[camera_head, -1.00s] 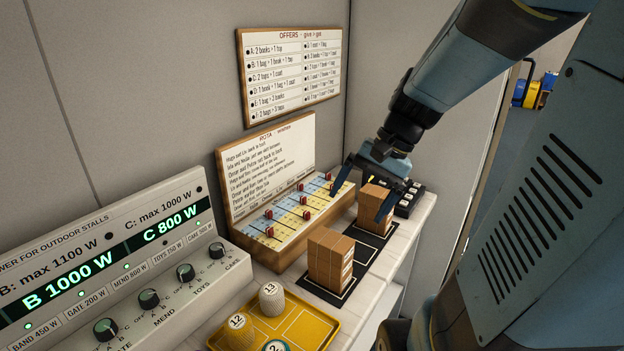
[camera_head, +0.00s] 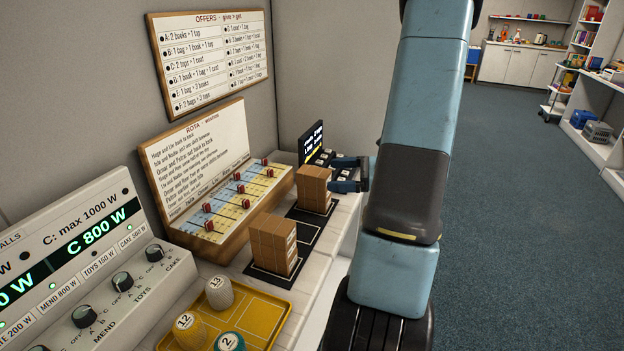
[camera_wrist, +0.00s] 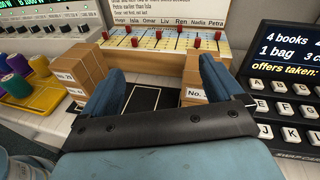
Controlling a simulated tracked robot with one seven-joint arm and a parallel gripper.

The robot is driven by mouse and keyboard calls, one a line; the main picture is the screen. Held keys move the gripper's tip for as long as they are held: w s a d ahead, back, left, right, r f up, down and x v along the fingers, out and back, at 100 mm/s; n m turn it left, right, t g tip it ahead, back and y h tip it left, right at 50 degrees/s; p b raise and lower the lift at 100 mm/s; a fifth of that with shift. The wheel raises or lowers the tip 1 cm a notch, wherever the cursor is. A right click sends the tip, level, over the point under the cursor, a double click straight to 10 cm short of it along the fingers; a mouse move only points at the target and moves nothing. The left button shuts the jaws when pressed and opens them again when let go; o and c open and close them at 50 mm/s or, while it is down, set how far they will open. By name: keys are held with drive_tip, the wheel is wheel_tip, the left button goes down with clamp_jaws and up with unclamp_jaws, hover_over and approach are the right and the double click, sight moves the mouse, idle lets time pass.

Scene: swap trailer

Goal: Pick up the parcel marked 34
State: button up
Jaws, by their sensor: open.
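Two brown box stacks, the parcels, stand on a black marked mat (camera_head: 305,223) on the counter. In the head view the near parcel (camera_head: 272,245) is toward the front and the far parcel (camera_head: 314,188) is behind it. My gripper (camera_head: 347,175) is close to the right side of the far parcel. In the wrist view my open gripper (camera_wrist: 161,78) has bare mat between its fingers. The near parcel (camera_wrist: 82,62) is at the left, and the far parcel (camera_wrist: 193,76) is partly behind the right finger. Their labels start with "No."; I cannot read 34 on either.
A rota board (camera_head: 208,180) with red pegs stands behind the mat. A keypad with a black screen (camera_head: 312,141) is beyond the far parcel. A yellow tray (camera_head: 258,318) with numbered spools and a power panel (camera_head: 95,270) are at the near end. Open floor lies right.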

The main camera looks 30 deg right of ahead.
drive_tip(key=d+f+m+t+h, duration=0.2)
drive_tip(key=d+f+m+t, duration=0.15)
drive_tip(key=d, duration=0.25)
approach(314, 171)
drive_tip(key=x, duration=0.5)
drive_tip(key=shift+m+t, duration=0.25)
drive_tip(key=shift+m, duration=0.1)
drive_tip(key=shift+f+x, duration=0.15)
drive_tip(key=shift+x, duration=1.1)
drive_tip(key=shift+f+x, duration=0.15)
drive_tip(key=shift+x, duration=1.15)
drive_tip(key=shift+c, duration=0.2)
drive_tip(key=c, duration=1.1)
drive_tip(key=shift+r, duration=0.15)
